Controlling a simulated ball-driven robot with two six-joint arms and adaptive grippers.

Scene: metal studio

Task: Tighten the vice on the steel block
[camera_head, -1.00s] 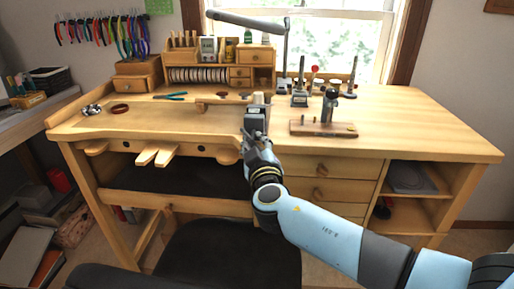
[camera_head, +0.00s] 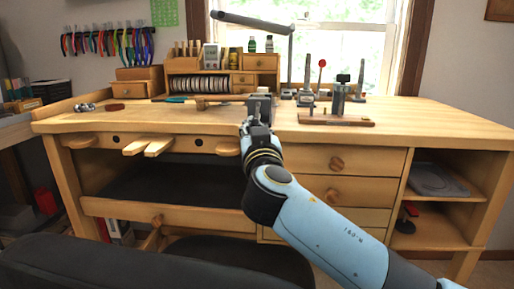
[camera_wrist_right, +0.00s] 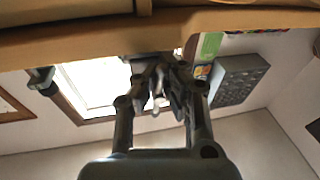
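The vice (camera_head: 259,106) is a dark grey metal body at the front edge of the wooden bench. A small light piece (camera_head: 262,90) shows at its top; I cannot tell whether this is the steel block or part of a jaw. My right gripper (camera_head: 256,124) is at the front of the vice, just below its body. In the right wrist view the fingers (camera_wrist_right: 158,92) come close together around a small bright metal part, perhaps the vice handle. Whether they grip it is unclear. My left gripper is out of view.
The wooden bench (camera_head: 430,125) has drawers below and wooden pegs (camera_head: 150,146) along its front edge, left of the vice. A stand on a wooden base (camera_head: 337,119) is to the right. Blue pliers (camera_head: 176,100) lie behind left. A dark chair back (camera_head: 130,262) fills the foreground.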

